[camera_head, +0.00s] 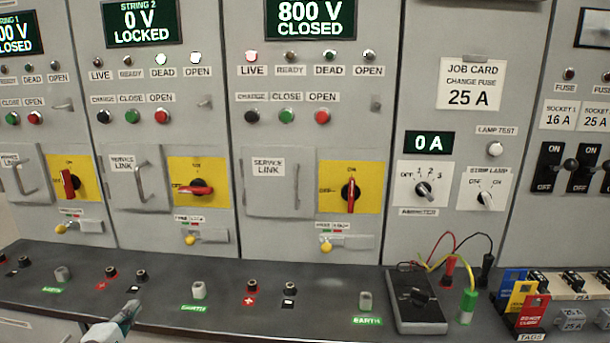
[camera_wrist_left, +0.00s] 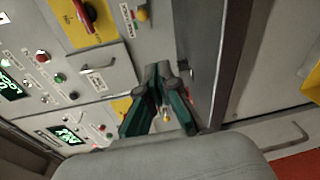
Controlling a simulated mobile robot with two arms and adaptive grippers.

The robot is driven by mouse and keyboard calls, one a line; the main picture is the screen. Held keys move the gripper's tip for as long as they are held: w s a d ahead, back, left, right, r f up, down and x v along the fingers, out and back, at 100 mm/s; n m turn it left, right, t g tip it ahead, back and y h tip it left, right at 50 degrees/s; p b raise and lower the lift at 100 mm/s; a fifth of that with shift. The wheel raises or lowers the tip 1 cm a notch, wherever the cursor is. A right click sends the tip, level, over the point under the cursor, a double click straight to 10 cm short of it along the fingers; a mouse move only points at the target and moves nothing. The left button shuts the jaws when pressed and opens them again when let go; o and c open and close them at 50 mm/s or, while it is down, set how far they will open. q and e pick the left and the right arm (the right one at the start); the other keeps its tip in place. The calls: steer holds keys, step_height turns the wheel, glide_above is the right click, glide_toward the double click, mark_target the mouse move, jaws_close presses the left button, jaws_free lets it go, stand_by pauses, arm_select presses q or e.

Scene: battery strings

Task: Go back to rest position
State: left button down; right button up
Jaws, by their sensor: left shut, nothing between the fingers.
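My left gripper (camera_head: 128,312) shows at the bottom left of the head view, just in front of the shelf's front edge. Only its tip end is in view there. In the left wrist view the same gripper (camera_wrist_left: 166,112) has its dark green fingers together with nothing between them. The cabinet front with its switches lies beyond the fingers, apart from them. My right gripper is in neither view.
A dark shelf (camera_head: 150,298) with terminals runs along the cabinets. Middle displays read "0 V LOCKED" (camera_head: 142,22) and "800 V CLOSED" (camera_head: 310,19).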

arm_select(q)
steer(key=s+d+f+m+g+h, duration=0.2)
steer(key=s+d+f+m+g, duration=0.5)
steer(key=s+d+f+m, duration=0.4)
steer(key=s+d+f+m+g, duration=0.2)
steer(key=s+m, duration=0.1)
steer(key=s, duration=0.4)
steer(key=s+d+f+m+g+y, duration=0.1)
steer(key=s+d+f+m+g, duration=0.1)
steer(key=s+m, duration=0.35)
steer(key=s+d+f+m+g, duration=0.2)
steer(key=s+f, duration=0.1)
steer(key=s, duration=0.6)
step_height(320, 180, down, 28)
steer(key=s+g, duration=0.2)
steer(key=s, duration=0.1)
steer(key=s+a+f+g, duration=0.1)
steer(key=s+a+f, duration=0.2)
steer(key=s+f, duration=1.1)
steer(key=shift+s+a, duration=0.2)
steer(key=shift+s, duration=0.5)
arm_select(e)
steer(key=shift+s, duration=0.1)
